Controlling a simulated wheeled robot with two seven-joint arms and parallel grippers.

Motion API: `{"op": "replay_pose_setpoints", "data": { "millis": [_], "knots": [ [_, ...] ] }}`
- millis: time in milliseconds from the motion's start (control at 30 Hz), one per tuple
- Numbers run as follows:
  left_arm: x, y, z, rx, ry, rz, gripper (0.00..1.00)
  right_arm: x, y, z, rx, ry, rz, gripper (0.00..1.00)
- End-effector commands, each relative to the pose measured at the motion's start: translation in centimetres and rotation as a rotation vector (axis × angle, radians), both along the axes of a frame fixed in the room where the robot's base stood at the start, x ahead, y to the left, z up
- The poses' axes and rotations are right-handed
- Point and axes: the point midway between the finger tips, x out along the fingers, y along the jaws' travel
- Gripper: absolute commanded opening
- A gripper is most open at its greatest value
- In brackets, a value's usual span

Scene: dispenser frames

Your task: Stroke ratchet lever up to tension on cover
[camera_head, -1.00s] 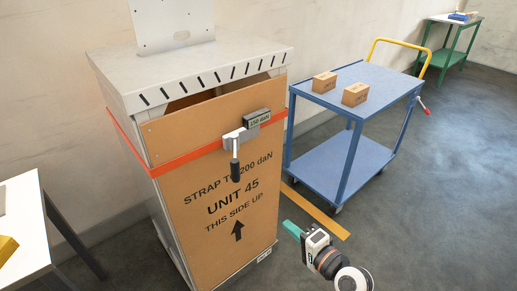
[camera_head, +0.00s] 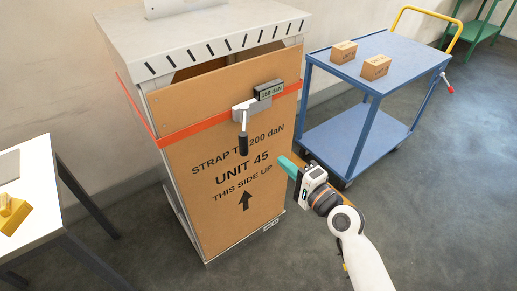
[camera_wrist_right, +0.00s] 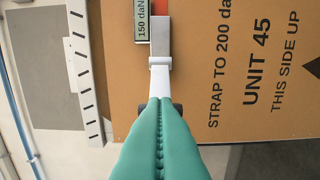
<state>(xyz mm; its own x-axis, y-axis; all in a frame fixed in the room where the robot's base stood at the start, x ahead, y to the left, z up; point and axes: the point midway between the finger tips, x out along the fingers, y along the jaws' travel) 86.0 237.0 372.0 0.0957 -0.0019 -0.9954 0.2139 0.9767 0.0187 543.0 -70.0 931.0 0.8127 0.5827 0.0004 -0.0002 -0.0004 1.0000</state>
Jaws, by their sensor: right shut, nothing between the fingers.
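The ratchet (camera_head: 244,112) is a grey metal body on an orange strap (camera_head: 192,135) around the upper part of a cardboard-covered unit (camera_head: 215,215). Its lever (camera_head: 243,146) hangs down with a black grip. A small display (camera_head: 268,90) beside the ratchet reads 150 daN in the right wrist view (camera_wrist_right: 142,20). My right gripper (camera_head: 281,159) has teal fingers, shut and empty, to the right of and slightly below the lever grip. In the right wrist view the fingers (camera_wrist_right: 160,105) point at the ratchet (camera_wrist_right: 160,45) and hide most of the lever grip. My left gripper is out of view.
A blue cart (camera_head: 390,60) with two small boxes (camera_head: 344,52) stands to the right behind the unit. A white table (camera_head: 30,185) with a yellow object (camera_head: 12,212) is at the left. The floor right of my right arm is clear.

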Motion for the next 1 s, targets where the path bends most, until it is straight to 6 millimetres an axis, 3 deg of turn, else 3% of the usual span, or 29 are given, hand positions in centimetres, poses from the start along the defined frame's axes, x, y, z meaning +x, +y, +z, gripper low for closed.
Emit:
{"op": "replay_pose_setpoints", "data": {
  "millis": [233, 500, 1000],
  "knots": [
    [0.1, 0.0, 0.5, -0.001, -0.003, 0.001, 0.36, 4.4, 3.2, 0.2, 0.002, -0.001, 0.000, 0.00],
    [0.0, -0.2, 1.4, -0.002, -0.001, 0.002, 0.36, 4.8, 6.5, 0.1, 0.001, 0.001, 0.000, 0.00],
    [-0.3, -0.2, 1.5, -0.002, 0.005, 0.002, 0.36, 4.8, 7.0, 0.0, 0.000, 0.000, -0.002, 0.00]
  ]
}}
